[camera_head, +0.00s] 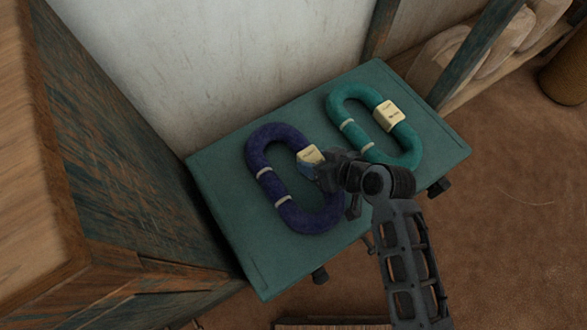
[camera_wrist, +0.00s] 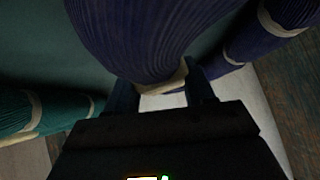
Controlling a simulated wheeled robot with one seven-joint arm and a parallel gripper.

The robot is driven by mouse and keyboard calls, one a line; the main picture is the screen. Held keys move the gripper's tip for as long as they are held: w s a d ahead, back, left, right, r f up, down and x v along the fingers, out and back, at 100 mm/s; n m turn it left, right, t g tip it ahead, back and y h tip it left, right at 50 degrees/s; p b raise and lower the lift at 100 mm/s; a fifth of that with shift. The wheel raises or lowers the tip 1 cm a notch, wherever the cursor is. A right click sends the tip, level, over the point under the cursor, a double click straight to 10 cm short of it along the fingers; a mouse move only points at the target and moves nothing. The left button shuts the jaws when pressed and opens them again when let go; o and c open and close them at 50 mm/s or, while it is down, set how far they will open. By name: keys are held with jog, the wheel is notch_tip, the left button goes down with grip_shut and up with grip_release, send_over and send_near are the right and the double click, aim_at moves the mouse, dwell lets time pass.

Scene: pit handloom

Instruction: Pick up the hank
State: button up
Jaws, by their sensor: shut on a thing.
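A purple hank (camera_head: 265,157), an oval loop with pale ties and a cream label (camera_head: 309,157), lies on the left part of a green tabletop (camera_head: 225,170). My gripper (camera_head: 318,172) reaches its right side at the label. In the wrist view, the fingers of my gripper (camera_wrist: 168,98) are on either side of the purple hank's strand (camera_wrist: 140,40) and shut on it at the pale label band. A teal hank (camera_head: 343,102) with its own cream label (camera_head: 388,115) lies to the right. Part of the purple loop is hidden behind my gripper.
A tall worn wooden cabinet (camera_head: 120,170) stands close on the left. A pale wall (camera_head: 210,60) rises behind the table. A shelf with rounded pale bundles (camera_head: 450,50) is at the back right. Brown floor (camera_head: 500,220) is open at the right.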

jog(key=shift+r, duration=0.1)
jog(key=shift+r, duration=0.5)
jog(key=r, duration=0.1)
jog(key=r+p, duration=0.1)
jog(key=w+d+r, duration=0.1)
jog(key=r, duration=0.1)
jog(key=shift+p, duration=0.4)
jog(key=w+d+r+p, duration=0.1)
jog(key=w+d+r, duration=0.5)
jog(key=d, duration=0.1)
jog(key=shift+w+d, duration=0.4)
jog(key=shift+f, duration=0.1)
